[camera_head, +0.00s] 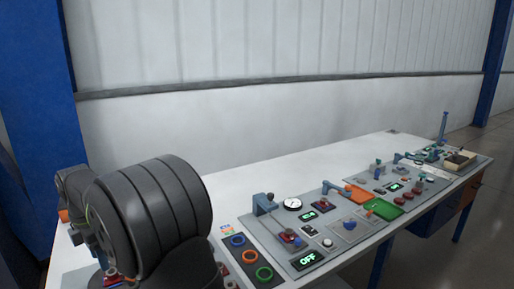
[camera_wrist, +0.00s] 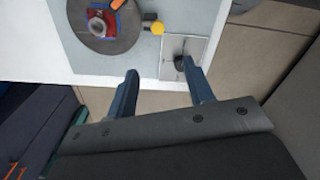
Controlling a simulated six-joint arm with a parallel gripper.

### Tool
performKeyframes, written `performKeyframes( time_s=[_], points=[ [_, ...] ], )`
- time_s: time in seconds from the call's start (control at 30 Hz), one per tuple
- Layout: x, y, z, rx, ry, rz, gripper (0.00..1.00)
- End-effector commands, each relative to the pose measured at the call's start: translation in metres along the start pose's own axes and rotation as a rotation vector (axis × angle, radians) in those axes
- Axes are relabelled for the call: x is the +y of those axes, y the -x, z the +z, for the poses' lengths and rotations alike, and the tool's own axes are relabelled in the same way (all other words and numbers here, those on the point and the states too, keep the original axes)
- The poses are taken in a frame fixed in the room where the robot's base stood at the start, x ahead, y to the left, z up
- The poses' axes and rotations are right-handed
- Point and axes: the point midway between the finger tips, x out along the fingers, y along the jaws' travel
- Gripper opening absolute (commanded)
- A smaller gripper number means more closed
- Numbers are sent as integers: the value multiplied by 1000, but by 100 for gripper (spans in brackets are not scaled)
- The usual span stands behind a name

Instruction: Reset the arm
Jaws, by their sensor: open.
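My gripper (camera_wrist: 160,83) shows in the wrist view as two blue fingers spread apart with nothing between them. They point toward the edge of the white table, with a light plate and a dark knob (camera_wrist: 181,62) just beyond the right finger. In the head view my arm's large dark ribbed link fills the lower left. The gripper's fingers cannot be made out there.
A grey disc (camera_wrist: 105,35) and yellow knob (camera_wrist: 158,28) lie near the table edge.

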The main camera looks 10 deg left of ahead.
Motion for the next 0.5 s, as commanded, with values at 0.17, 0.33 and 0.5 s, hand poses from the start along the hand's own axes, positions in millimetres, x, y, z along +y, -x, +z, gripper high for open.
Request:
performKeyframes(
  time_s=[0.17, 0.33, 0.5],
  points=[
    [2, 1, 1, 0, -147, 0, 48],
    [4, 2, 2, 0, -281, 0, 48],
    [5, -10, 2, 0, -344, -3, 48]
  ],
)
